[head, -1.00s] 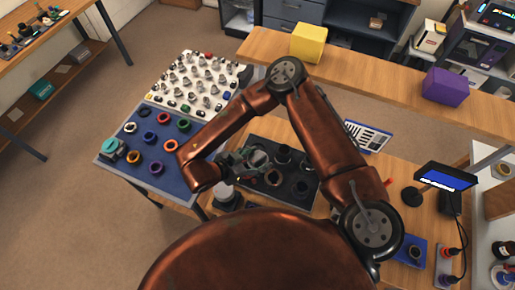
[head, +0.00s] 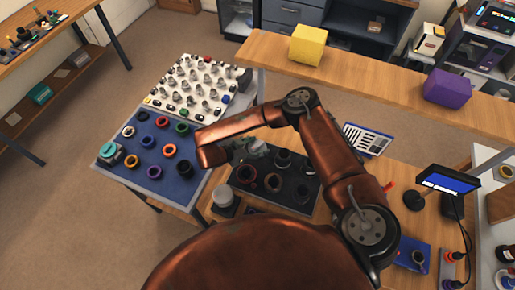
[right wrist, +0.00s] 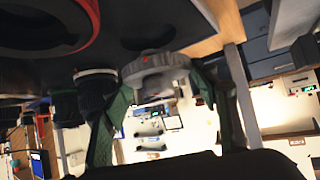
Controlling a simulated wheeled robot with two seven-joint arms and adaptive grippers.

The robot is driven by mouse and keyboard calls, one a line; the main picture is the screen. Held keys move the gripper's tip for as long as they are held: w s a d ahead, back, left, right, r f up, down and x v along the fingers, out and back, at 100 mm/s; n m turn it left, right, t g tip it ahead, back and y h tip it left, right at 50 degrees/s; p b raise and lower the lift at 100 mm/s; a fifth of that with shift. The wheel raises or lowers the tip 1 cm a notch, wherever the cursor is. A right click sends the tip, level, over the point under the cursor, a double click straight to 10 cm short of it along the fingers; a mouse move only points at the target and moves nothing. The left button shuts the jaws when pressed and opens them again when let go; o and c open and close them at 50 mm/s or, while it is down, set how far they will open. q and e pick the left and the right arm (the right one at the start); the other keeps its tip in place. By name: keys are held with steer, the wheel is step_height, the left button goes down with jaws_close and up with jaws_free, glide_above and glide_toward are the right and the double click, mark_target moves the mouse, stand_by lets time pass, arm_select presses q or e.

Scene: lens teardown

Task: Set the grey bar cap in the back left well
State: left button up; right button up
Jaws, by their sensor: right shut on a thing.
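The grey bar cap (right wrist: 155,66), a pale ribbed disc with a small red mark, shows in the right wrist view between the green fingers of my right gripper (right wrist: 160,85). The gripper is shut on it. In the head view my right gripper (head: 254,147) is over the back left part of the dark tray (head: 290,203), and the cap is too small to make out clearly. The tray has several round dark wells or parts. The back left well is hidden by the gripper and arm, and I cannot tell whether the cap touches it. My left gripper is not in view.
A blue mat (head: 140,172) with coloured rings and a white board (head: 170,84) with several small grey parts lie left of the tray. A white-topped jar (head: 223,196) stands at the tray's front left. A small screen (head: 447,180) stands at right.

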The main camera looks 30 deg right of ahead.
mark_target(257, 150)
steer(key=shift+f, duration=0.9)
steer(key=shift+f, duration=0.1)
steer(key=shift+f+b, duration=0.4)
steer(key=shift+f, duration=0.15)
steer(key=o, duration=1.1)
steer(key=shift+r, duration=0.25)
steer(key=v, duration=1.2)
steer(key=shift+s+r+p, duration=0.1)
steer(key=shift+r+p, duration=0.25)
steer(key=shift+p, duration=0.05)
